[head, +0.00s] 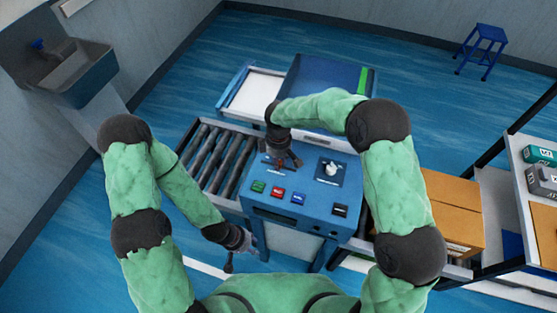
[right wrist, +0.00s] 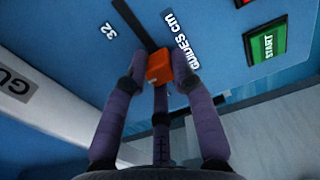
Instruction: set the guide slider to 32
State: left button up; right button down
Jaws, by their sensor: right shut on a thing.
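The guide slider has an orange knob (right wrist: 159,66) in a dark slot (right wrist: 130,18) on the blue control panel (head: 312,190). In the right wrist view a "32" mark (right wrist: 109,31) stands left of the slot, and the "GUIDES cm" label (right wrist: 171,30) lies to its right. The knob sits below the "32" mark in that picture. My right gripper (right wrist: 160,68) is shut on the knob, one finger on each side. In the head view my right gripper (head: 282,161) covers the slider. My left gripper (head: 230,262) hangs low in front of the panel; its fingers are too small to read.
A green START button (right wrist: 265,38) is close to my right fingers. Red (head: 277,192), blue (head: 297,197) and black (head: 340,210) buttons and a white dial (head: 331,169) share the panel. A roller conveyor (head: 217,157) lies left; a cardboard box (head: 455,212) stands right.

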aim_at(293, 170)
jog(key=d, duration=0.1)
jog(key=s+d, duration=0.1)
jog(key=d, duration=0.3)
jog(key=shift+s+d, duration=0.1)
jog(key=shift+s, duration=0.2)
jog(key=c, duration=1.2)
grip_release()
jog(key=shift+o, duration=0.8)
jog(key=shift+d, duration=0.1)
jog(key=shift+r, duration=0.5)
notch_tip(293, 170, up, 11)
